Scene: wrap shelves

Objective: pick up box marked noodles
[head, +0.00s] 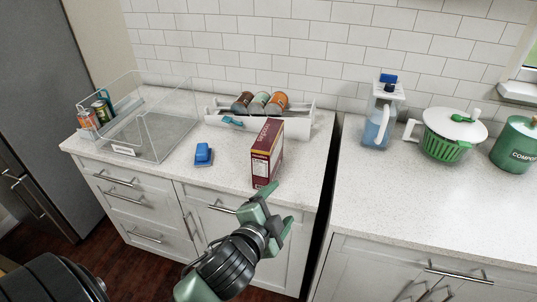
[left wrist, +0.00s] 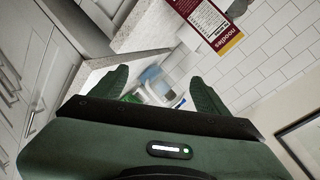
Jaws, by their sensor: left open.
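The noodles box (head: 267,151) is a maroon and yellow carton standing upright near the front edge of the left counter. It also shows at the top of the left wrist view (left wrist: 209,22), where the word "noodles" is readable. My left gripper (head: 271,208) is open and empty, in front of and just below the box, at the counter's front edge. In the left wrist view its two fingers (left wrist: 160,90) are spread, with the box beyond them and off toward the top. My right gripper is not in view.
A blue sponge-like item (head: 203,153) lies left of the box. A white rack with several cans (head: 261,102) stands behind it, and a clear bin (head: 150,139) to the left. A dark gap (head: 325,190) separates the counters. The right counter holds a pitcher (head: 380,120), a green spinner and a green canister.

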